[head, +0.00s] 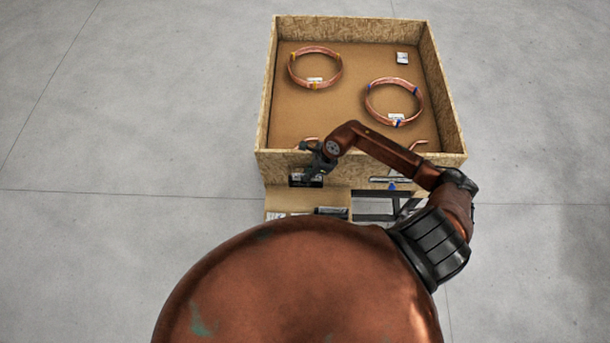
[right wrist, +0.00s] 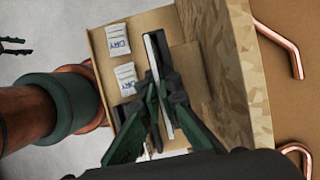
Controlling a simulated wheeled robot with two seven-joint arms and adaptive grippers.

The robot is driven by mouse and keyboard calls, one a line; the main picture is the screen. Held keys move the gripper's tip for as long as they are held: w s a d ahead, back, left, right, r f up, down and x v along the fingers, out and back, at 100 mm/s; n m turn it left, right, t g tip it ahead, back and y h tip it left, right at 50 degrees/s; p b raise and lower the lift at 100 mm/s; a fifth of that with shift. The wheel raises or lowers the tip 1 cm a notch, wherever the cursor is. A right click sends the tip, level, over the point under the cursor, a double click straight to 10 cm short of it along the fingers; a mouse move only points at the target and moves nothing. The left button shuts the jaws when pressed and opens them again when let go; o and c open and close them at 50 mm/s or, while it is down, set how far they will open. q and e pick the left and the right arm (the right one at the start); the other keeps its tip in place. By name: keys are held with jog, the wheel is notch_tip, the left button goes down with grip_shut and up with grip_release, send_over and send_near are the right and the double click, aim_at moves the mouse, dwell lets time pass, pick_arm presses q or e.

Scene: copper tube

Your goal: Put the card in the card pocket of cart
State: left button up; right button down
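My right gripper (head: 313,173) is at the left part of the cart's front wall (head: 345,168). In the right wrist view my right gripper (right wrist: 164,90) is closed around a thin dark card (right wrist: 154,62) with a pale edge, seen nearly edge-on beside the wooden wall. In the head view a dark panel with white marks (head: 305,181) shows at the fingertips; I cannot tell whether it is the held card or a pocket. A pale and dark holder with a blue mark (head: 390,183) is on the front wall to the right. My left gripper (right wrist: 16,46) is apart from the cart, fingers spread.
The cart's wooden box holds copper tube coils (head: 315,68) (head: 394,101) and a white label (head: 402,58). A cardboard tray (head: 290,196) below the front wall holds white packets (right wrist: 118,40) and a dark item (head: 331,211). Floor around the cart is clear.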

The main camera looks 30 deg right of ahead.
jog(key=shift+s+r, duration=0.1)
jog(key=shift+r, duration=0.05)
jog(key=c, duration=2.6)
grip_release()
jog(key=shift+w+f+b, duration=0.25)
jog(key=shift+f+b, duration=0.1)
jog(key=shift+f, duration=0.05)
jog(key=shift+c, duration=0.2)
jog(key=o, duration=0.3)
jog(key=shift+s+r, duration=0.1)
pick_arm(q)
jog(key=shift+s+f, duration=0.25)
jog(key=shift+s, duration=0.1)
pick_arm(e)
jog(key=shift+o, duration=0.9)
pick_arm(q)
jog(key=shift+r, duration=0.1)
pick_arm(e)
jog(key=shift+r, duration=0.1)
